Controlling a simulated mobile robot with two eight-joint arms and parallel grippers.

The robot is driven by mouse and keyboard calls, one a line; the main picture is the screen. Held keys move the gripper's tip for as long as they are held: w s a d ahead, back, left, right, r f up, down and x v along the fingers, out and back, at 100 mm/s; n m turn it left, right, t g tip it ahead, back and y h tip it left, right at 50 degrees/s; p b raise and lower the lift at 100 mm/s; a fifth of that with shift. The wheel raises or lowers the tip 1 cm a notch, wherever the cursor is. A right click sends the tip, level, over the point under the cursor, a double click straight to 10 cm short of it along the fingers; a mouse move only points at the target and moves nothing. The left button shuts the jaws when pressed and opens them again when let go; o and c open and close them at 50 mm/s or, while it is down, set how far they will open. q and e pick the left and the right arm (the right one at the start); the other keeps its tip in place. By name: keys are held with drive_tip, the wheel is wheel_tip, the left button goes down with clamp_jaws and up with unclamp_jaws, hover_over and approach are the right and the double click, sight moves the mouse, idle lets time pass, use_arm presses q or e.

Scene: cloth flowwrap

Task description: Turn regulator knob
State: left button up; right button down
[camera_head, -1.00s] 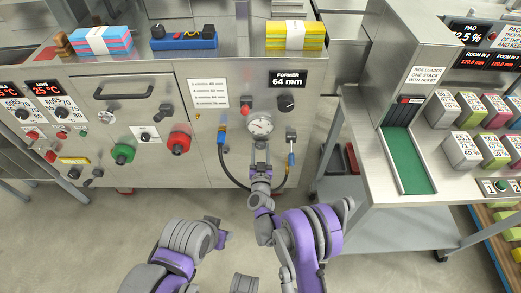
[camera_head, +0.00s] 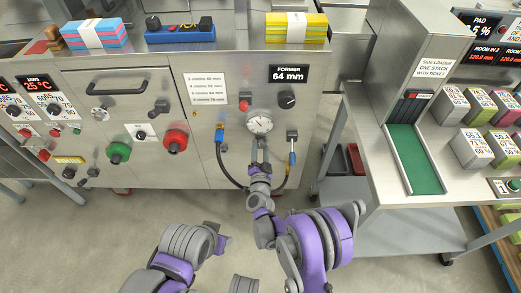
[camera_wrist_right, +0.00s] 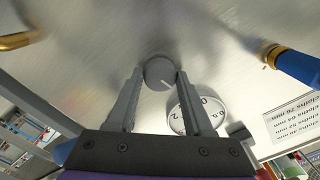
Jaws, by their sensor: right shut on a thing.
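The regulator knob (camera_wrist_right: 160,72) is a round grey knob with a pale mark on its face, between my right fingertips in the right wrist view. My right gripper (camera_wrist_right: 160,78) is shut on it, one finger on each side. The gauge also shows partly behind a finger in the right wrist view (camera_wrist_right: 189,114). My left arm shows at the bottom of the head view, but its gripper cannot be made out.
A blue-ended hose (camera_head: 220,135) hangs left of the gauge, and a blue fitting (camera_head: 292,160) is to its right. A red knob (camera_head: 244,104) and a black selector (camera_head: 287,99) sit above. A steel side table (camera_head: 380,190) with a green chute stands right.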

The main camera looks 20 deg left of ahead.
drive_tip(key=shift+m+b, duration=0.3)
drive_tip(key=shift+m, duration=0.9)
drive_tip(key=shift+c, duration=1.5)
unclamp_jaws()
drive_tip(key=p+v, duration=0.1)
drive_tip(key=v, duration=0.9)
drive_tip(key=shift+s, duration=0.4)
drive_tip(key=shift+w+d+r, duration=0.1)
drive_tip(key=shift+d+r, duration=0.05)
